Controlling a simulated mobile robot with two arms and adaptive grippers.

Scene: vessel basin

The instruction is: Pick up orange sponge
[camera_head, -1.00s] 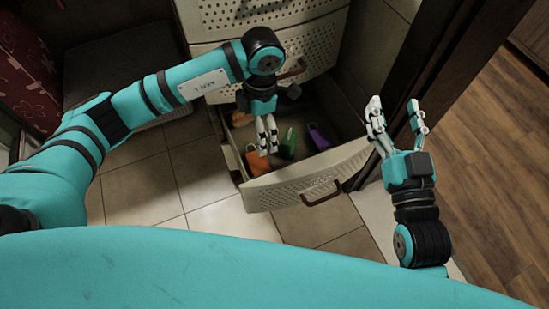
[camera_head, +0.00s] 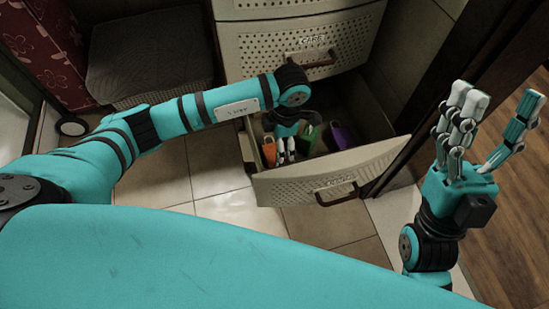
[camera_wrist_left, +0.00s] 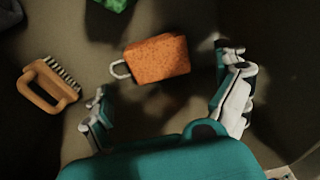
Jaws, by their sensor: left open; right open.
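The orange sponge (camera_wrist_left: 158,58) lies on the drawer floor, with a pale loop at its left end in the left wrist view. It also shows in the head view (camera_head: 268,150), beside my left gripper (camera_head: 285,155). My left gripper (camera_wrist_left: 165,95) is open and empty inside the open drawer, its fingers on either side below the sponge in the wrist view, apart from it. My right gripper (camera_head: 495,125) is open and empty, raised to the right of the drawer.
The drawer front (camera_head: 320,180) with its dark handle bounds the space. A green item (camera_head: 308,137) and a purple item (camera_head: 342,136) lie in the drawer. A wooden-handled brush (camera_wrist_left: 48,86) lies left of the sponge. A dark door frame (camera_head: 440,80) stands behind my right arm.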

